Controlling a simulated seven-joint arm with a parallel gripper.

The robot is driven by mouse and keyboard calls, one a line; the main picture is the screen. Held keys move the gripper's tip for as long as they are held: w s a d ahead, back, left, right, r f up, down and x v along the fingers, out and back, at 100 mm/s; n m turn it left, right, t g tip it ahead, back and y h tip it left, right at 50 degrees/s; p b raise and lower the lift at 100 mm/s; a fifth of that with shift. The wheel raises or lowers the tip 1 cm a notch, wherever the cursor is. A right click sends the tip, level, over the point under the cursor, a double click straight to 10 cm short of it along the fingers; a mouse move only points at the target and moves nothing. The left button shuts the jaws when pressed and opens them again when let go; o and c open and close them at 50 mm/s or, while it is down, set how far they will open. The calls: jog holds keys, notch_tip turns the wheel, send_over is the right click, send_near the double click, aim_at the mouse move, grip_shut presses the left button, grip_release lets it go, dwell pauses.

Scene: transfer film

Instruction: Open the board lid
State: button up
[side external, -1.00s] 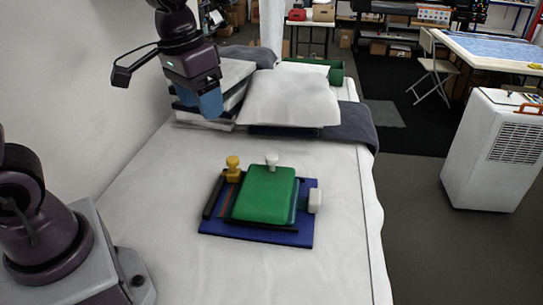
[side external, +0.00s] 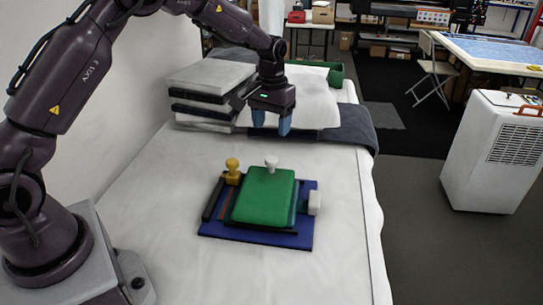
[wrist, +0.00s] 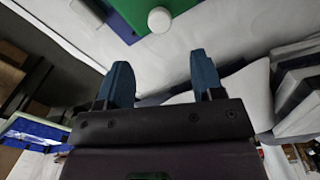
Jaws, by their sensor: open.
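The board (side external: 222,228) is a blue plate lying on the white-covered table. A green lid (side external: 262,198) lies flat on it, with a white knob (side external: 271,163) at its far edge. A yellow knob (side external: 232,170) stands at the far left and a white block (side external: 314,202) sits at the right side. My gripper (side external: 270,128) is open and empty, pointing down above the table beyond the board, apart from it. In the wrist view, my gripper's two blue fingers (wrist: 163,80) are spread, and part of the green lid (wrist: 185,8) with a white knob (wrist: 160,19) shows at the top.
A stack of white and dark slabs (side external: 207,84) and a pillow-like white cushion (side external: 318,103) lie at the far end of the table, behind my gripper. A dark cloth (side external: 350,128) hangs over the right edge. The white table around the board is clear.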

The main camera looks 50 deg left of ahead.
aim_at(271, 159)
notch_tip(271, 159, down, 10)
jog(key=shift+r, duration=0.15)
jog(key=shift+c, duration=0.3)
jog(key=shift+r, duration=0.1)
grip_shut()
